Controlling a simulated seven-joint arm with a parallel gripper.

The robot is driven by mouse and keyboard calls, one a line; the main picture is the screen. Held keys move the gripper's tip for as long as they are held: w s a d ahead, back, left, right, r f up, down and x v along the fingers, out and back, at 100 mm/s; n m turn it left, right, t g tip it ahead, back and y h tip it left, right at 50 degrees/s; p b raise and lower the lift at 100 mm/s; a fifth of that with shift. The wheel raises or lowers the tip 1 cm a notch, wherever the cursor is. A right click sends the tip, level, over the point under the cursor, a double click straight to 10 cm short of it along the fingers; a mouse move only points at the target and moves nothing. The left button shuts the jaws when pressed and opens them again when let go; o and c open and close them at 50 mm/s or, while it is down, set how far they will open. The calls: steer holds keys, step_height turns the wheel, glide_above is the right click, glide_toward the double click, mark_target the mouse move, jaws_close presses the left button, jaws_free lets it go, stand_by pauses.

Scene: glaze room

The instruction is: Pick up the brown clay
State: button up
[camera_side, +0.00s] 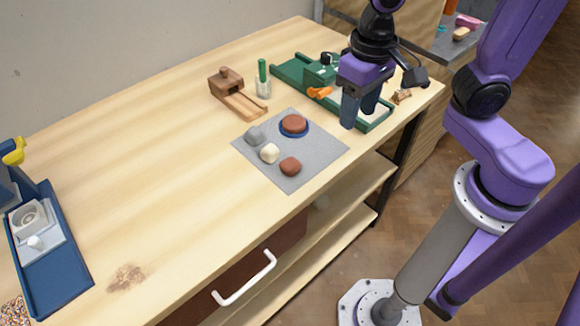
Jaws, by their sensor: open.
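A reddish-brown clay lump (290,166) lies on a grey mat (319,150) near the table's front edge. A flatter reddish-brown piece (294,123) sits in a round blue dish (281,132) at the back of the mat. A grey lump (254,135) and a cream-white lump (269,153) are also on the mat. My gripper (358,118) points down to the right of the mat, in front of the green tray. Its two dark fingers are apart, and I see nothing between them. Its height above the table is hard to judge.
A green tray (287,70) holding an orange item (319,92) stands behind my gripper. A wooden block device (232,90) and a glass jar with a green stick (263,84) stand behind the mat. A blue tray (62,278) is far left. The table's middle-left is clear.

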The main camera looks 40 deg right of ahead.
steer(key=w+a+m, duration=0.7)
steer(key=w+m, duration=0.1)
steer(key=m, duration=1.1)
glide_above(290, 172)
steer(key=f, duration=1)
steer(key=shift+d+f, duration=0.3)
steer(key=shift+f, duration=0.1)
steer(key=shift+a+f, duration=0.15)
steer(key=shift+f, duration=1.35)
steer(key=shift+a+f, duration=0.1)
steer(key=shift+f, duration=1.35)
steer(key=c, duration=0.8)
